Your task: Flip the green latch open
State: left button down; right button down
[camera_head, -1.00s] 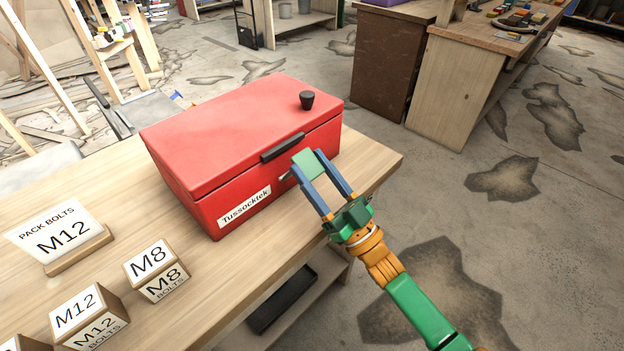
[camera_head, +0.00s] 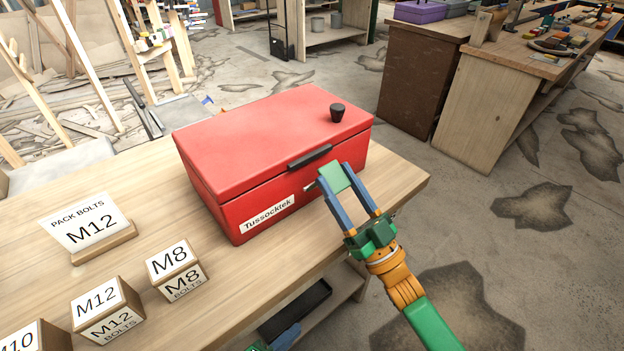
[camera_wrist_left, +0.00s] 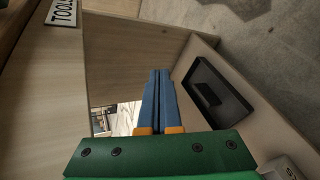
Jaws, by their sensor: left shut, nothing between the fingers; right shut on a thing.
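The red box (camera_head: 262,135) stands on the wooden table with its lid closed. A black handle (camera_head: 310,157) is at the lid's front edge. The green latch (camera_head: 334,176) is at the box's front, right of the "Tussocktek" label. My right gripper (camera_head: 341,185) is shut on the latch, one blue finger on each side of it. The latch's mount is mostly hidden. My left gripper (camera_head: 288,336) is low at the bottom edge of the head view, below the tabletop. In the left wrist view its blue fingers (camera_wrist_left: 159,82) are together and empty.
A black tray (camera_head: 295,308) lies on the shelf under the table and shows in the left wrist view (camera_wrist_left: 215,88). Bolt blocks (camera_head: 173,268) and an M12 sign (camera_head: 90,228) stand on the table's left part. The floor to the right is clear.

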jog(key=shift+r, duration=0.2)
pick_arm(q)
jog(key=s+d+r+n+g+h, duration=0.2)
jog(key=s+d+r+n+h, duration=0.1)
jog(key=r, duration=0.4)
jog(key=s+d+r+n+g+h, duration=0.1)
jog(key=s+d+r+n+h, duration=0.15)
jog(key=r, duration=0.45)
jog(key=s+d+r+n+g+h, duration=0.2)
jog(key=s+d+r+n+h, duration=0.15)
jog(key=r, duration=0.25)
jog(key=w+a+r+m+t+y, duration=0.2)
jog(key=w+a+r+m+t, duration=0.35)
jog(key=w+m, duration=0.3)
jog(key=w+a+r+m+t+y, duration=0.3)
jog(key=w+a+r+m+t, duration=0.25)
jog(key=w+m, duration=0.35)
jog(key=w+d+r+m, duration=0.1)
jog(key=w+d, duration=0.5)
jog(key=shift+w+d+t, duration=0.2)
jog(key=shift+d+t, duration=0.1)
jog(key=shift+d, duration=0.1)
pick_arm(e)
jog(key=shift+f, duration=0.1)
